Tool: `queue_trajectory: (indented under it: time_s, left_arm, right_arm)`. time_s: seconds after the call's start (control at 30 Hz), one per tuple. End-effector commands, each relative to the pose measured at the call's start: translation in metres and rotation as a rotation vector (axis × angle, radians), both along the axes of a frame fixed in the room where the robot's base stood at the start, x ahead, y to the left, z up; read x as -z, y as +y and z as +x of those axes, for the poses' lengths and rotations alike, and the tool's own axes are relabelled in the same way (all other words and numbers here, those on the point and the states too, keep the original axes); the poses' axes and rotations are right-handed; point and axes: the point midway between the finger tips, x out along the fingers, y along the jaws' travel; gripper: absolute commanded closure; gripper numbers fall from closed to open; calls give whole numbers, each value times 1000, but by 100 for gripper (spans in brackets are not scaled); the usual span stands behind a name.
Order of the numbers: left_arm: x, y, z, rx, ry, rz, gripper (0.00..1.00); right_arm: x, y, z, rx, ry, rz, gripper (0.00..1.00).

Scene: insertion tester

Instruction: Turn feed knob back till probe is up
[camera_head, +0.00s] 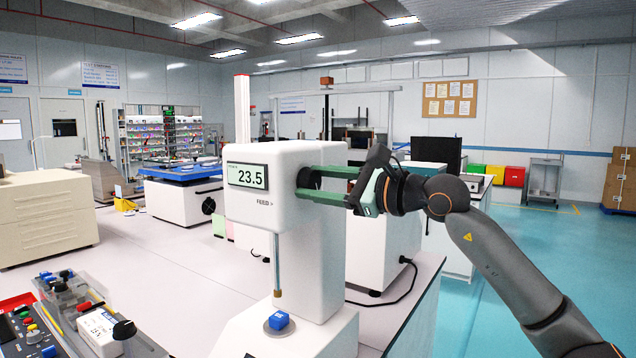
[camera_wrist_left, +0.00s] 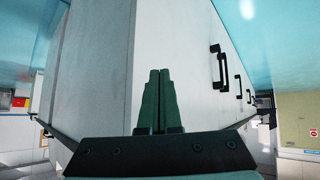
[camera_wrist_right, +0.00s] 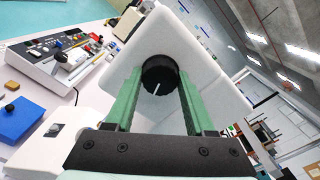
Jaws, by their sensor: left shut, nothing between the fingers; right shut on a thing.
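The white insertion tester (camera_head: 262,153) stands on the bench, and its display (camera_head: 248,176) reads 23.5. The black feed knob (camera_wrist_right: 160,75), with a white mark line, is on the side of its head. My right gripper (camera_head: 308,182) is shut on the knob, one green finger on each side.
A control panel (camera_head: 30,330) with coloured buttons lies at the bench's front left. A black cable (camera_head: 385,300) runs along the bench behind the tester. White cabinet doors with black handles (camera_wrist_left: 218,66) are close to my left gripper.

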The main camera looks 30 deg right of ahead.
Motion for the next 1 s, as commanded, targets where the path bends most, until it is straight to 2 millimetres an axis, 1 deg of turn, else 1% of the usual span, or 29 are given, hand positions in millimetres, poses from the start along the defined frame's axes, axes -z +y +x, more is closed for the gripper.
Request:
queue_trajectory:
  time_s: [1.0]
  left_arm:
    - [-2,2,-1,-5,0,2,100]
  right_arm:
    - [-2,-1,0,2,-182,-433,100]
